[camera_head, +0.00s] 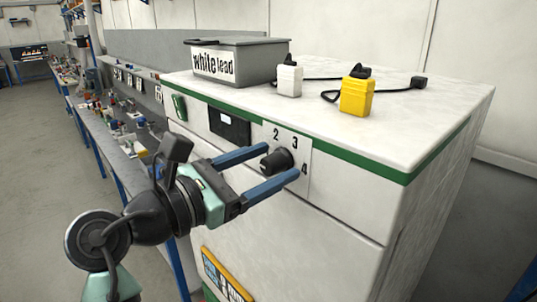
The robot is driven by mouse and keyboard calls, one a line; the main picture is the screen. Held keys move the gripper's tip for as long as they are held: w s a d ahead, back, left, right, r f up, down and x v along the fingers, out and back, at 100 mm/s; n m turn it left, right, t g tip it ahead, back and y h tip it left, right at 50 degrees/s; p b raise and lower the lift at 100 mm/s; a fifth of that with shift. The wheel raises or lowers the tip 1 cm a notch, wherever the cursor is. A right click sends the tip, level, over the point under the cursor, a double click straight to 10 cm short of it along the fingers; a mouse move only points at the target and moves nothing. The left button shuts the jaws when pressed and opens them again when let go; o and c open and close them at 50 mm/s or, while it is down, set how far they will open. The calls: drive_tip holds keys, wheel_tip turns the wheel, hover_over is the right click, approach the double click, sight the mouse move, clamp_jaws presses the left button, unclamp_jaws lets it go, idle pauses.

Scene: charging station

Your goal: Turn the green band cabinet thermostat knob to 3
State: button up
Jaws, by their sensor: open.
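The cabinet (345,205) is white with a green band (350,157) under its top. Its black thermostat knob (277,161) sits on a pale dial plate on the front. The numbers 2, 3 and 4 show above and to the right of the knob; the rest of the dial is hidden or too small to read. The knob's pointer direction cannot be made out. My gripper (281,161) is open, with one blue finger above left of the knob and the other below right. The fingertips are close around the knob; I cannot tell whether they touch it.
A grey "white lead" box (238,62), a white charger (289,80) and a yellow charger (356,97) stand on the cabinet top. A dark display (229,124) and a green switch (179,107) are left of the knob. A cluttered workbench (120,150) runs along the left.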

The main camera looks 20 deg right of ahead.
drive_tip(key=shift+w+d, duration=0.1)
drive_tip(key=shift+d, duration=0.05)
drive_tip(key=shift+c, duration=0.3)
clamp_jaws()
